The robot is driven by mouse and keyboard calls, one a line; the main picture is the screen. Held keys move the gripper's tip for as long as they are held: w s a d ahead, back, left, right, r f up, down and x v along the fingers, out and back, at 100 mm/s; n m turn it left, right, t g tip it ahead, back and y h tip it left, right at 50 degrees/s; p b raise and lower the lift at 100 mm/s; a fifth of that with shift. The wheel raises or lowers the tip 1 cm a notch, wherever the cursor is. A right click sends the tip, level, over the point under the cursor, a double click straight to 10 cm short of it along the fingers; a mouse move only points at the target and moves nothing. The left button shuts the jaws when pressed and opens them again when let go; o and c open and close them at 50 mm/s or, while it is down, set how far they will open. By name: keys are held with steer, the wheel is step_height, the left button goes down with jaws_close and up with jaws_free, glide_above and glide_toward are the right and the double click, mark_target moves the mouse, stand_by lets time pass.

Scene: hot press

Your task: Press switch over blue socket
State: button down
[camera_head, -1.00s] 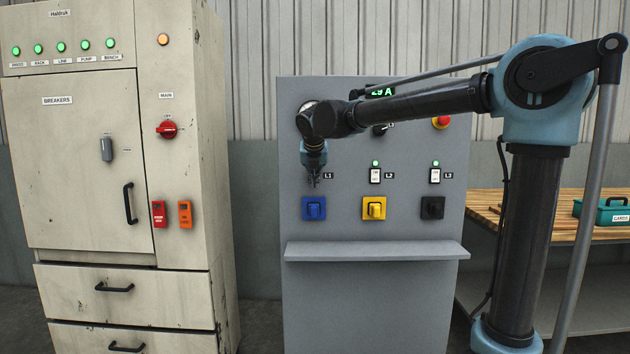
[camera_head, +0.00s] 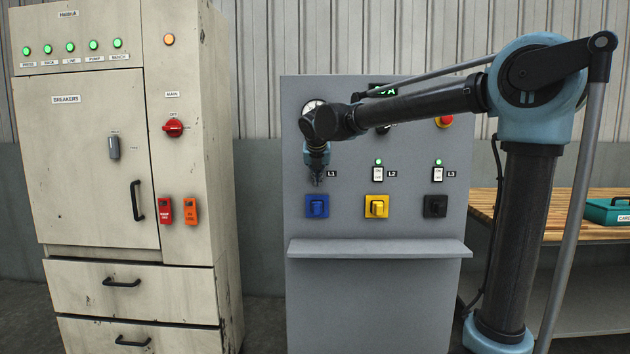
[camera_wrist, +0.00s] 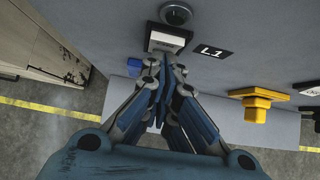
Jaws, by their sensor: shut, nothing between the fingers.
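The blue socket (camera_head: 317,206) is on the grey panel (camera_head: 345,270), at the left of a row of sockets. The switch (camera_wrist: 168,38) over it, a white rocker beside the L1 label (camera_wrist: 212,50), shows in the wrist view under a round lamp (camera_wrist: 176,14). In the head view my gripper hides that switch. My gripper (camera_wrist: 163,62) is shut and empty. In the wrist view its fingertips are just below the switch's lower edge; I cannot tell whether they touch it. In the head view my gripper (camera_head: 317,182) is above the blue socket.
A yellow socket (camera_head: 376,206) and a black socket (camera_head: 435,206) are to the right, with switches L2 (camera_head: 378,174) and L3 (camera_head: 437,174) above them. A grey shelf (camera_head: 380,249) juts out below. A beige cabinet (camera_head: 100,180) stands left, a wooden bench (camera_head: 560,215) right.

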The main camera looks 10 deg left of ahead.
steer(key=shift+r, duration=0.1)
steer(key=shift+r, duration=0.7)
steer(key=s+f+v, duration=0.1)
steer(key=v, duration=1.1)
steer(key=shift+s+d, duration=0.25)
steer(key=shift+s, duration=0.3)
steer(key=shift+r, duration=0.1)
